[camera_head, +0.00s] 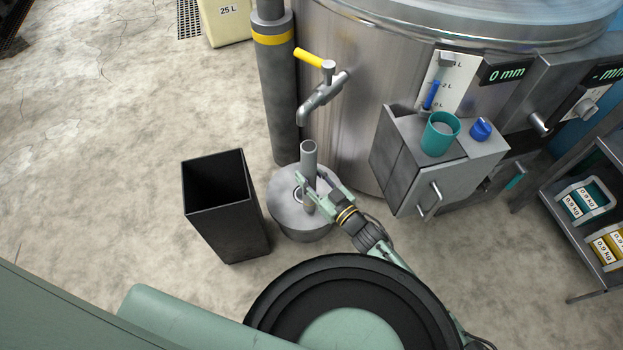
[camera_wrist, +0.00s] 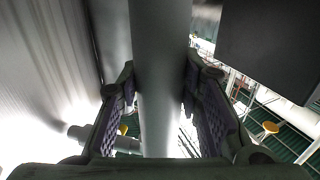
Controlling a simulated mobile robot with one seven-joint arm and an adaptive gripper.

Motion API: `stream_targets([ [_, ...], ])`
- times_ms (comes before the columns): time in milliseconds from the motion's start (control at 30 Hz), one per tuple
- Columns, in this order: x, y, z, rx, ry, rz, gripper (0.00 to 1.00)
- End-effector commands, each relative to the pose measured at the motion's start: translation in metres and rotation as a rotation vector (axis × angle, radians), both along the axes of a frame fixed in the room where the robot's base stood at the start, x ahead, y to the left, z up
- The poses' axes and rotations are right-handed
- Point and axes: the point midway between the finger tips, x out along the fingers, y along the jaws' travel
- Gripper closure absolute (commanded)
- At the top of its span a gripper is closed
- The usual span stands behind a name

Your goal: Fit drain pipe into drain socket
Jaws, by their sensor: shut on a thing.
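The drain pipe (camera_head: 308,158) is a grey tube, standing about upright with its open top showing. My gripper (camera_head: 309,185) is shut on it below its top. In the wrist view the pipe (camera_wrist: 161,60) runs between the two purple-padded fingers (camera_wrist: 160,105). Beneath is a round metal drain body (camera_head: 285,215) on the floor. A dark ring on its top, which looks like the drain socket (camera_head: 296,194), shows just left of the pipe and is partly hidden. The pipe's lower end appears right of this ring; I cannot tell its height above the lid.
A tap with a yellow handle (camera_head: 308,58) juts from the big steel drum (camera_head: 390,40) above the pipe. A black bin (camera_head: 228,215) stands left of the drain body. A thick grey column (camera_head: 278,90) rises behind. A metal box with a teal cup (camera_head: 440,133) is at right.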

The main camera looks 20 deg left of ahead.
Motion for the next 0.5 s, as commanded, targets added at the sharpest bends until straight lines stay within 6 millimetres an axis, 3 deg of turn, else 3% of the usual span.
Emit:
stream_targets([
  [500,0.017,0.012,0.000,-0.001,-0.002,0.001,0.98],
])
